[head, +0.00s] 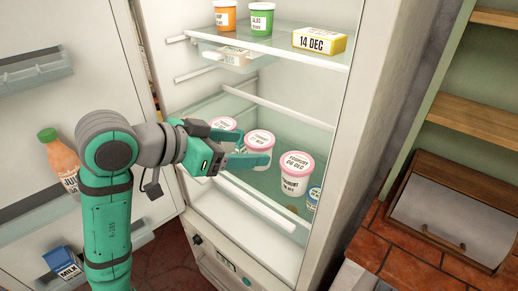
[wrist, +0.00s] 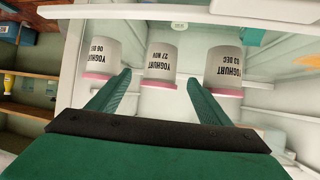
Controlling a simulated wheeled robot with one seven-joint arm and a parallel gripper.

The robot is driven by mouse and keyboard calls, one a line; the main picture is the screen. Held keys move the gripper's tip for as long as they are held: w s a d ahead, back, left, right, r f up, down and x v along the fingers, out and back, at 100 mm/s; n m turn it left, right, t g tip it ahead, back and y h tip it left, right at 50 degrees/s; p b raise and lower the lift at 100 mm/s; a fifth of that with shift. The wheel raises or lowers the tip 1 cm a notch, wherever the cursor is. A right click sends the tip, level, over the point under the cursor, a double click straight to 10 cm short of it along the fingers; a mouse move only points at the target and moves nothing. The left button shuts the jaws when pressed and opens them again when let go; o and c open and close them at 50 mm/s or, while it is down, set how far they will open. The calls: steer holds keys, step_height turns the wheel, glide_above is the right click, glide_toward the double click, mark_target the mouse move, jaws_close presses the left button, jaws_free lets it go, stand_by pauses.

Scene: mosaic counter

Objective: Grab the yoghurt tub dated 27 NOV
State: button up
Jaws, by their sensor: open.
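The yoghurt tub dated 27 NOV (wrist: 160,58) is white with a pink lid. It is the middle of three similar tubs in the upside-down wrist view, and appears to be the middle tub (head: 261,140) in the head view, partly hidden by my gripper. My gripper (wrist: 158,78) is open, its fingers pointing at this tub, one toward each side; I cannot tell whether the tub is between them. The tub dated 06 DEC (wrist: 98,55) is on the left in the wrist view, and on the right in the head view (head: 295,172). The tub dated 03 DEC (wrist: 223,68) is on the right.
The tubs stand on a fridge shelf. A small blue-labelled tub (head: 314,198) is close to the 06 DEC tub. The shelf above holds an orange tub (head: 225,15), a green tub (head: 261,18) and a yellow 14 DEC box (head: 319,41). The open door carries a juice bottle (head: 60,160).

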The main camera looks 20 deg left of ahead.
mark_target(259, 144)
steer(key=x, duration=0.2)
steer(key=r+x, duration=0.1)
steer(key=x, duration=0.2)
steer(key=shift+w+d+f, duration=0.1)
steer(key=shift+w+d, duration=0.1)
steer(key=shift+w, duration=0.1)
steer(key=c, duration=1.2)
